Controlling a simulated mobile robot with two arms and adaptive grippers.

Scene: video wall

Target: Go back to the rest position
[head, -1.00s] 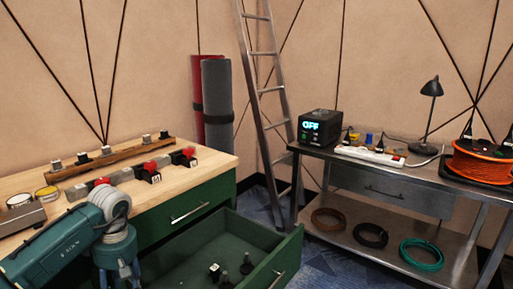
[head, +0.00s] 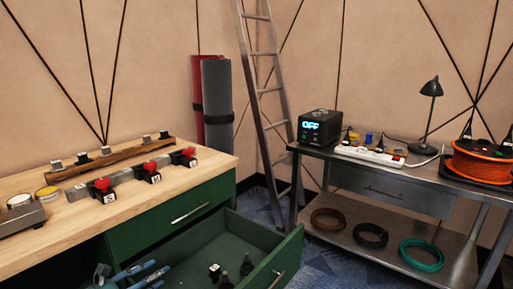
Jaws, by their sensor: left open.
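My left gripper (head: 136,276) shows at the bottom left edge of the head view, low in front of the green workbench and left of its open drawer. Its blue fingers are apart with nothing seen between them; most of the arm is out of frame. My right gripper is not in view.
The green drawer (head: 240,236) stands open with several small dark items in it. The wooden worktop (head: 204,172) holds a rail with red switches (head: 151,168). A metal table (head: 420,178) with a black power unit (head: 318,129) stands right; a ladder (head: 266,110) leans between.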

